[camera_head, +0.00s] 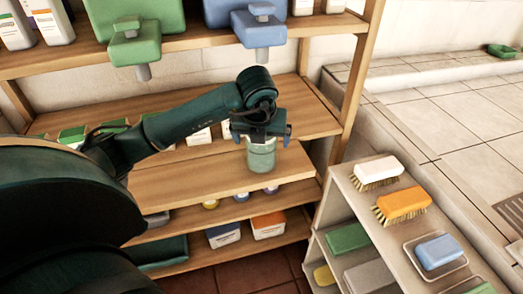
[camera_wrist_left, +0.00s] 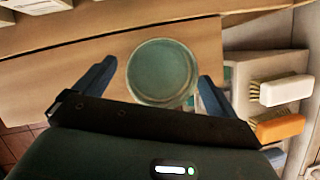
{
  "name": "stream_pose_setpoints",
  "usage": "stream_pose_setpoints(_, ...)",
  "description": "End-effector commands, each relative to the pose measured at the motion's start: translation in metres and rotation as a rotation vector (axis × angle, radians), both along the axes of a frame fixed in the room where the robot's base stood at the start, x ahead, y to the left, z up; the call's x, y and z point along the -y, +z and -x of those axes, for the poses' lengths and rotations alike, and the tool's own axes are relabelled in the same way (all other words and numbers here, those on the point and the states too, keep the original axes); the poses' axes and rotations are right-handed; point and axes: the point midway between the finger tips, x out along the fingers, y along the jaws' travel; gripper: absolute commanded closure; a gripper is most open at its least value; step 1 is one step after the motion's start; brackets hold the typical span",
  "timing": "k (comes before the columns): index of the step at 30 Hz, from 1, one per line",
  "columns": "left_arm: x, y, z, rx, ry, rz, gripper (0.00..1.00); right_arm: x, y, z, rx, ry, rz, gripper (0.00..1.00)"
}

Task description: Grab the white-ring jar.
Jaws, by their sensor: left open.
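A pale green jar (camera_head: 261,155) stands upright on the wooden shelf, near its right front edge. I cannot make out a white ring on it. My left gripper (camera_head: 262,134) is over the jar and hides its upper part in the head view. In the left wrist view, the jar's round top (camera_wrist_left: 162,72) lies between the two blue fingers of the open left gripper (camera_wrist_left: 157,72). A gap shows on each side at the top. My right gripper is not in view.
A small rack to the right holds a white brush (camera_head: 377,171), an orange brush (camera_head: 402,204) and a blue soap (camera_head: 438,250). Large green (camera_head: 136,42) and blue (camera_head: 257,30) dispensers stand on the upper shelf above my arm.

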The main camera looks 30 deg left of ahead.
Motion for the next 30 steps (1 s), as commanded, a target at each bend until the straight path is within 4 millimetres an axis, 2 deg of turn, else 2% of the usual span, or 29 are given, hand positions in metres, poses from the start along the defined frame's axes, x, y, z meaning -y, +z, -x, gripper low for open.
stream_pose_setpoints(3, -0.003, -0.016, -0.005, -0.002, 0.003, 0.0, 0.04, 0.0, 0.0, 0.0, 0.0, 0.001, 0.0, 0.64)
stream_pose_setpoints(6, -0.004, -0.022, -0.008, 0.0, 0.0, 0.0, 0.04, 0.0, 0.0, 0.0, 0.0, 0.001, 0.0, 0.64)
stream_pose_setpoints(13, -0.004, -0.023, -0.008, 0.0, 0.0, 0.0, 0.04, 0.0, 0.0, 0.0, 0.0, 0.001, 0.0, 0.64)
stream_pose_setpoints(30, -0.004, -0.023, -0.008, 0.001, 0.0, 0.0, 0.5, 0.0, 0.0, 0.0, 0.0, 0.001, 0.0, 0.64)
